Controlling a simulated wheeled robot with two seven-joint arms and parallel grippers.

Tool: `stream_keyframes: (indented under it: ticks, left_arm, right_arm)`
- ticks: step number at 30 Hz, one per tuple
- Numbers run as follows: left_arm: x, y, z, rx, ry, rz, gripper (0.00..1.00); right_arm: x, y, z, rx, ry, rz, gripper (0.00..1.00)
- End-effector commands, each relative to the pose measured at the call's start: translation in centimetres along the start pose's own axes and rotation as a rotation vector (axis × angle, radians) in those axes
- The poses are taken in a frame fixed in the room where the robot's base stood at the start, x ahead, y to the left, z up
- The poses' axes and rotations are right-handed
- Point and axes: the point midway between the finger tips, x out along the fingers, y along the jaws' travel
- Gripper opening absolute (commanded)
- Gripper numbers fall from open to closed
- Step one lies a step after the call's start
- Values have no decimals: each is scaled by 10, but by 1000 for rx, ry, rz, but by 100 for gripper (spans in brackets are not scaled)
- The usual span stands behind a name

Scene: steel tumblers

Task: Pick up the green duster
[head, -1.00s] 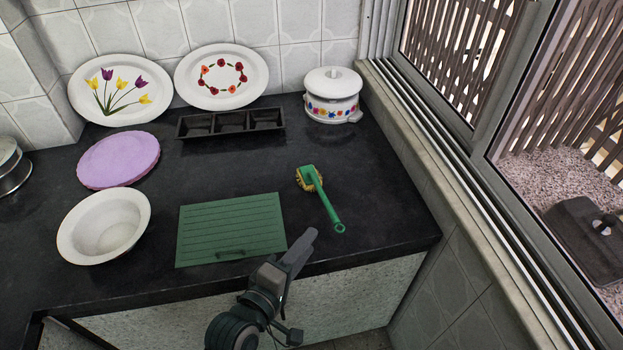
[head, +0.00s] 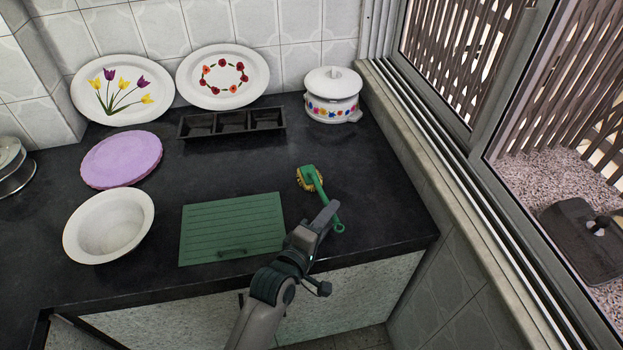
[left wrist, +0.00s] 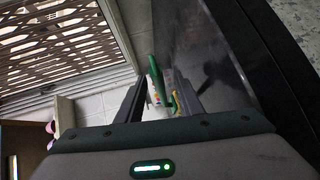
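The green duster (head: 313,182) lies on the black counter, right of the middle, with its yellowish head at the back and its handle pointing to the front right. My left gripper (head: 328,216) is over the handle's near part and hides some of it in the head view. In the left wrist view the duster (left wrist: 156,76) shows between the two spread fingers of the left gripper (left wrist: 158,92). The left gripper is open, and I see no grip on the handle. My right gripper is not in view.
A green ridged board (head: 232,228) lies left of my gripper. A white bowl (head: 108,225), a lilac plate (head: 121,160), a black three-part tray (head: 232,122) and a white lidded pot (head: 333,95) stand on the counter (head: 390,190). The window wall bounds the right side.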

Motion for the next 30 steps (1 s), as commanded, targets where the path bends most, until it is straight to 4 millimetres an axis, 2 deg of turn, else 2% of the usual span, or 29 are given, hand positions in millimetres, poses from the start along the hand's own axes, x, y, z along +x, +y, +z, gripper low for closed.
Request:
stream_keyframes:
  ticks: [8, 15, 21, 30]
  left_arm:
    - [6, 2, 0, 0, 0, 0, 34]
    - [32, 5, 2, 1, 0, 0, 34]
    - [49, 2, 2, 0, 0, -1, 34]
    - [52, 2, 2, -1, 0, 0, 34]
  right_arm:
    - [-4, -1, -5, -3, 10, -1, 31]
    - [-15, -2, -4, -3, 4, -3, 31]
    - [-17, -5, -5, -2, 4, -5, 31]
    - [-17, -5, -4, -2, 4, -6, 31]
